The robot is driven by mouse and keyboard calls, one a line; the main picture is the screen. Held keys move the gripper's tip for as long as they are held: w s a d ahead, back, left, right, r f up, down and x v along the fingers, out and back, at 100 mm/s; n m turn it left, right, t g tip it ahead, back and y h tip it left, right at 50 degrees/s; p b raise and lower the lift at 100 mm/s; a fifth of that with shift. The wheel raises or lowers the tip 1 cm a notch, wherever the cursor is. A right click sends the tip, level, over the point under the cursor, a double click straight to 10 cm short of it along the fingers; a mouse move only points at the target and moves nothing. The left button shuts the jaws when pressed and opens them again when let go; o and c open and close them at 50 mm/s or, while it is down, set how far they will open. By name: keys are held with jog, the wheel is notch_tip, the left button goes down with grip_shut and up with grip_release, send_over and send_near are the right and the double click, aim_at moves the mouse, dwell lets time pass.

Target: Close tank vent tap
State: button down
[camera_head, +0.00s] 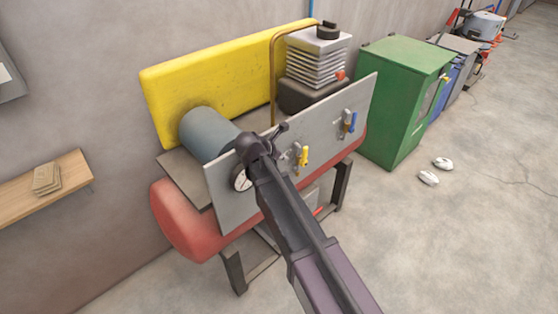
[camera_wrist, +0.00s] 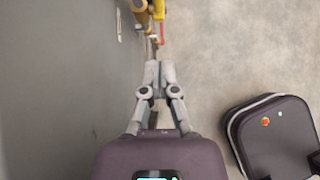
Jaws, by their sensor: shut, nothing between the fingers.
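Two taps sit on the front of the grey panel (camera_head: 225,190). One has a yellow handle (camera_head: 304,156) near the middle, and one has a blue handle (camera_head: 351,122) towards the right end. No label shows which is the tank vent tap. In the wrist view a yellow handle (camera_wrist: 158,9) and brass fittings (camera_wrist: 143,18) stand out from the panel at the top, beyond the fingertips. My gripper (camera_wrist: 159,66) is shut and empty, with the panel on its left. In the head view my gripper (camera_head: 284,127) is apart from both handles, and my arm covers part of the panel.
A round gauge (camera_head: 240,179) is partly hidden by my arm. A red tank (camera_head: 185,225) lies under the panel, with a blue-grey motor (camera_head: 205,132) and finned pump (camera_head: 318,60) behind. A green cabinet (camera_head: 400,95) stands at right.

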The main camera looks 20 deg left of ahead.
aim_at(303, 157)
jog(key=b+x, duration=0.1)
jog(key=x, duration=0.1)
jog(key=b+x, duration=0.1)
jog(key=x, duration=0.1)
jog(key=w+r+b+x, duration=0.1)
jog(key=x, duration=0.2)
jog(key=shift+w+d, duration=0.1)
jog(key=shift+d, duration=0.1)
jog(key=shift+w+d, duration=0.35)
jog(key=shift+w, duration=0.35)
jog(key=shift+a+r, duration=0.1)
